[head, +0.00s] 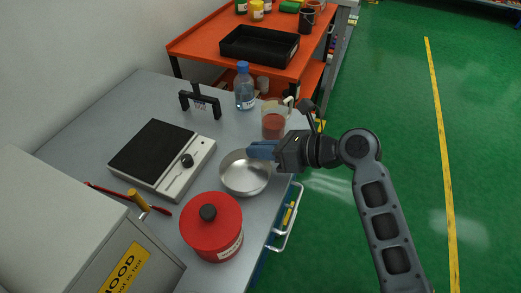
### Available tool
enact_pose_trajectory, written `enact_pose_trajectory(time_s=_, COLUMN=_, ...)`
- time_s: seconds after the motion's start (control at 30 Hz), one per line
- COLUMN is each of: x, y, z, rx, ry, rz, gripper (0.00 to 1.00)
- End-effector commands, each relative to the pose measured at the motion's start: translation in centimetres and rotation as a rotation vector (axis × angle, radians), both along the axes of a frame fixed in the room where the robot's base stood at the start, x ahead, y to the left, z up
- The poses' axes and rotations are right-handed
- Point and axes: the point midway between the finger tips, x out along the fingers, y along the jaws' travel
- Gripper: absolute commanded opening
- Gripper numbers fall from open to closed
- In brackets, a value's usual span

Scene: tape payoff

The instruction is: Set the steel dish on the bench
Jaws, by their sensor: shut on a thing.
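The steel dish (244,176) is a round, shallow, shiny metal bowl in the middle of the head view. It is over or on the grey bench (82,132), near the bench's right edge; I cannot tell whether its base touches the top. My gripper (262,151) comes in from the right, and its blue fingers are shut on the far right rim of the dish. The dish looks about level. The fingers hide a small part of its rim.
A red lidded pot (212,232) stands just in front of the dish. A hot plate (160,158) is to the left. A jug of red liquid (274,122) and a bottle (244,92) stand behind. An orange cart (200,40) is beyond the bench.

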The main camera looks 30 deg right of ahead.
Motion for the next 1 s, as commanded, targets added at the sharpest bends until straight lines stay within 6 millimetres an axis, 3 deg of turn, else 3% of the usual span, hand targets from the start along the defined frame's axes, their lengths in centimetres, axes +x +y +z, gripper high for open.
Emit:
enact_pose_trajectory(time_s=0.3, x=0.0, y=-0.01, z=-0.48, rx=0.0, ry=-0.001, rz=0.0, gripper=0.0)
enact_pose_trajectory(time_s=0.33, x=-0.01, y=0.0, z=-0.54, rx=0.0, ry=0.0, rz=0.0, gripper=0.09)
enact_pose_trajectory(time_s=0.6, x=-0.01, y=-0.01, z=-0.52, rx=-0.001, ry=-0.001, rz=0.0, gripper=0.35)
enact_pose_trajectory(time_s=1.0, x=-0.78, y=-0.66, z=-0.05, rx=0.001, ry=0.0, rz=-0.002, gripper=0.35)
